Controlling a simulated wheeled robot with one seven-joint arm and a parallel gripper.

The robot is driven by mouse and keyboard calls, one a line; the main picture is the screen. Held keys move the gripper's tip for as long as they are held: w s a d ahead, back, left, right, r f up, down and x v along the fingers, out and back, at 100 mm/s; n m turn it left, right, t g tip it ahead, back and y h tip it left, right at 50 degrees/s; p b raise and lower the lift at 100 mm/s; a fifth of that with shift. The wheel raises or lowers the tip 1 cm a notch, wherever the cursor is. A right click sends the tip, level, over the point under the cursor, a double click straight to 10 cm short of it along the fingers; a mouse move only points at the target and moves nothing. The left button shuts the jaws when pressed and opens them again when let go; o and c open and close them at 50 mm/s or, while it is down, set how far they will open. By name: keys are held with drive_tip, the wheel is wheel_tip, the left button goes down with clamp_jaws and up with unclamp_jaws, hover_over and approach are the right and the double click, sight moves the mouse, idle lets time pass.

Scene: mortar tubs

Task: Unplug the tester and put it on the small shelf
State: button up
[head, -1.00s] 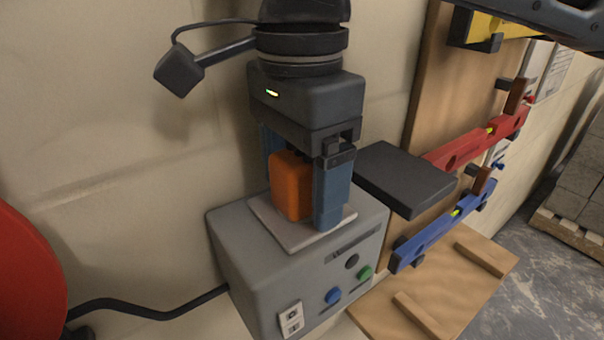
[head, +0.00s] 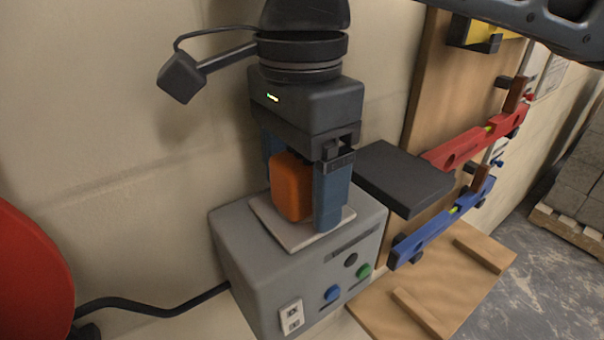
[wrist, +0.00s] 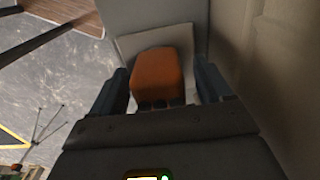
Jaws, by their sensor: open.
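The orange tester (head: 291,187) stands upright on a light plate on top of the grey box (head: 240,255). My gripper (head: 298,208) points down over it, with one blue-grey finger on each side. In the wrist view the tester (wrist: 162,75) sits between the open fingers (wrist: 163,88), with a visible gap on both sides. The tester's underside and how it joins the plate are hidden. The small dark shelf (head: 405,178) juts from the wall right of my gripper, with an empty top.
A red level (head: 470,146) and a blue level (head: 440,222) hang on a wooden board right of the shelf. A wooden ledge (head: 470,275) lies below. A black cable (head: 150,308) runs from the box to a red round object (head: 30,265) at left.

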drive_tip(key=shift+c, duration=0.4)
clamp_jaws()
drive_tip(key=shift+r, duration=0.1)
idle(0.3)
drive_tip(key=shift+r, duration=0.15)
drive_tip(key=shift+r+p, duration=1.8)
drive_tip(key=shift+r, duration=0.95)
